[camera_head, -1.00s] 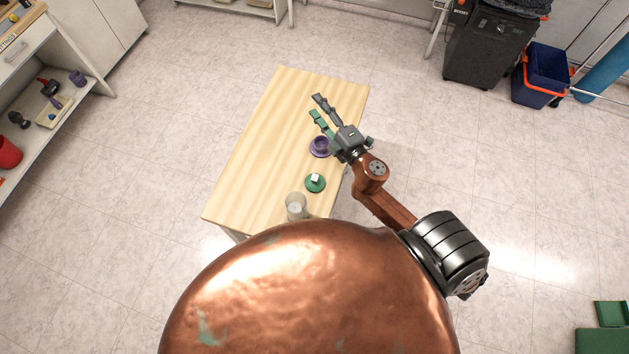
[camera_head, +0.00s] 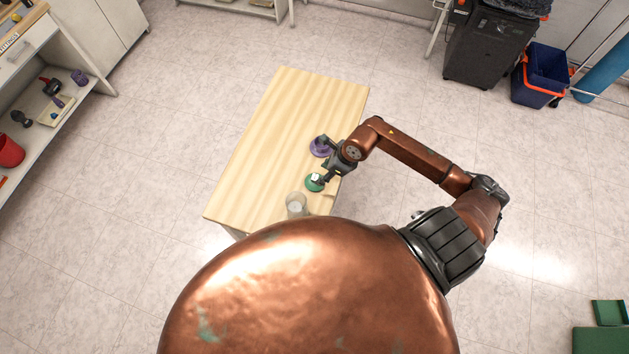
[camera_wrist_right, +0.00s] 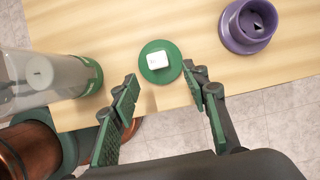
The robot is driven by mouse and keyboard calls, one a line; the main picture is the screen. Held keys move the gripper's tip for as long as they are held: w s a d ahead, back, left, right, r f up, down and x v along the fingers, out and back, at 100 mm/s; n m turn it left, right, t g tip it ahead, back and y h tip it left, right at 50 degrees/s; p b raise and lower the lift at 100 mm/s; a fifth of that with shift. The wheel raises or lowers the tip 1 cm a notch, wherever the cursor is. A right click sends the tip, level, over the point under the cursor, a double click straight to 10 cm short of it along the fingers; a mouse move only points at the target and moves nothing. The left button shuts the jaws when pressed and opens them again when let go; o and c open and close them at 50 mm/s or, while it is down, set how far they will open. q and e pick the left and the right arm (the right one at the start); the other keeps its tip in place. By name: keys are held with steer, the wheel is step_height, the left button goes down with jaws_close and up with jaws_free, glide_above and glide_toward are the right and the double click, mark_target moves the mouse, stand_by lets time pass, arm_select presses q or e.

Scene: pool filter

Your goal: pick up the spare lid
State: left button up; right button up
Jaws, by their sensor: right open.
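A green round disc (camera_head: 313,186), which looks like the lid, lies flat on the wooden table with a small white block (camera_wrist_right: 157,60) on its middle. In the right wrist view the disc (camera_wrist_right: 160,78) is just ahead of my right gripper (camera_wrist_right: 161,80). That gripper is open and empty, one fingertip to either side of the disc's near edge. In the head view my right gripper (camera_head: 323,164) is low over the table's right side, between the disc and a purple round piece (camera_head: 318,148). I cannot tell whether a finger touches the disc. My left gripper is not in view.
A clear cylinder with a green end (camera_head: 296,205) and something white inside stands beside the disc, near the table's (camera_head: 270,130) front edge. The purple piece (camera_wrist_right: 248,25) is on the disc's other side. The table's left and far parts are bare.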

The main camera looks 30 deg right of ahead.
mark_target(316, 177)
steer(key=x, duration=0.4)
steer(key=p+x, duration=0.1)
steer(key=x, duration=0.1)
steer(key=shift+w+a+f, duration=0.2)
steer(key=shift+w+a, duration=0.15)
steer(key=shift+a, duration=0.05)
steer(key=c, duration=1)
steer(key=shift+c, duration=0.2)
